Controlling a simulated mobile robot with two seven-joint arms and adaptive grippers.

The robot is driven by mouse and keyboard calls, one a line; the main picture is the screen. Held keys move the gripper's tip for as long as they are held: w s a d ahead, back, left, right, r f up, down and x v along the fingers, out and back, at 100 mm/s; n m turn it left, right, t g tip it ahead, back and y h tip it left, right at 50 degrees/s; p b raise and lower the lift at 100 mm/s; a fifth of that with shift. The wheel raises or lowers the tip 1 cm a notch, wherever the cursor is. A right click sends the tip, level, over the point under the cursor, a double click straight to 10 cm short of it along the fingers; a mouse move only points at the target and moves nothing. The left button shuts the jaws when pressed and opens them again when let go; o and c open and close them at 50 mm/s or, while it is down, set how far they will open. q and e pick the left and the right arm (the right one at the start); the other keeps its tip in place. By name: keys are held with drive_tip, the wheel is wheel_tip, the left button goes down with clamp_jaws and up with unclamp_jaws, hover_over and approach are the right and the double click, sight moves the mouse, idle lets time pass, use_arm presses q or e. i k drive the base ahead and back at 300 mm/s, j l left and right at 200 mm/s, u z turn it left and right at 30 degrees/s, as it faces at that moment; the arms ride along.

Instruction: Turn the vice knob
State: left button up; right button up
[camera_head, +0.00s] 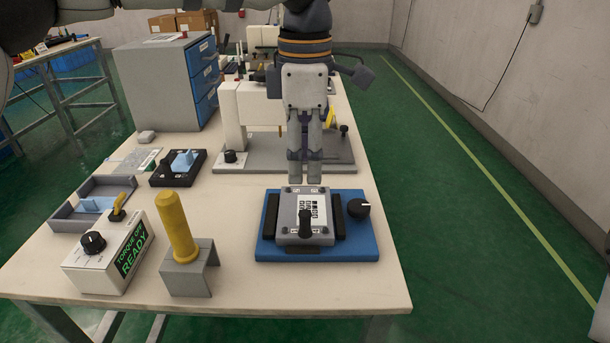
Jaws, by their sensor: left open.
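The vice is a blue base plate (268,246) near the front right of the table. Its black knob (358,208), with a white mark, sits on the right side of the plate. A grey block (290,238) with a printed label and a small black lever lies between the vice's black jaws. My left gripper (305,179) points down just behind the block, left of the knob and apart from it. Its fingers look close together but open, with nothing seen between them.
A yellow-handled tool (175,225) stands in a grey holder (190,277) left of the vice. A torque box (105,262) reading "READY" is further left. A white machine (240,115) on a grey base stands behind my gripper. The table's front right corner is bare.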

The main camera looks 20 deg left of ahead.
sight(358, 208)
drive_tip(key=k, duration=1)
